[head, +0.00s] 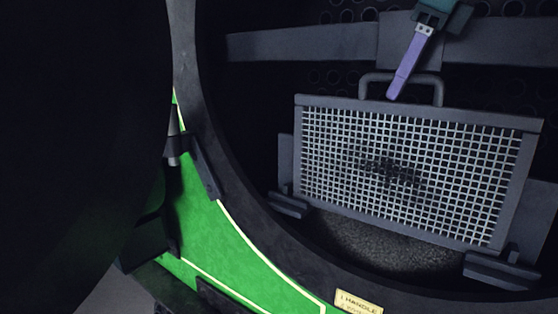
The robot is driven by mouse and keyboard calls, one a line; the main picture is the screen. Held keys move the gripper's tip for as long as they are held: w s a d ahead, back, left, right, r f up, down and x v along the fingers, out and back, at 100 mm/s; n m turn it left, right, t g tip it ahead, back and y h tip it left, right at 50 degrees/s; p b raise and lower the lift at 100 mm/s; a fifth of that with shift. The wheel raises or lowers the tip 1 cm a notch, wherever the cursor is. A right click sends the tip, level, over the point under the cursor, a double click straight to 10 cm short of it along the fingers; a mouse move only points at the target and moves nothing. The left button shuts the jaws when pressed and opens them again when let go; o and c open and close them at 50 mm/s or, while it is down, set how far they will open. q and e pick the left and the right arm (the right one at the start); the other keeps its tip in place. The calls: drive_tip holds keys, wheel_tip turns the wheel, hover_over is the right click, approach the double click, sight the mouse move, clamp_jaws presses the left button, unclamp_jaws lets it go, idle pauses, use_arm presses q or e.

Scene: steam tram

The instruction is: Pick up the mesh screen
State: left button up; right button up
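The mesh screen (405,172) is a grey rectangular frame with a pale wire grid and a dark patch in the middle. It stands slightly tilted inside a round dark opening at the right of the head view. Its loop handle (438,88) rises from the top edge. My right gripper (395,92) comes down from the top, with a purple finger crossing in front of the handle bar and its tip just above the frame. I see it edge-on, so the gap between its fingers is hidden, and I cannot tell whether it touches the handle. My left gripper is not in view.
The dark round rim (235,190) curves around the opening, with green bodywork (215,235) outside it. A large dark shape fills the left. Dark brackets (500,270) sit at the screen's lower corners. A small lettered plate (358,302) is on the rim.

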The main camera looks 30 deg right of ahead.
clamp_jaws()
idle(0.6)
drive_tip(key=shift+r, duration=0.1)
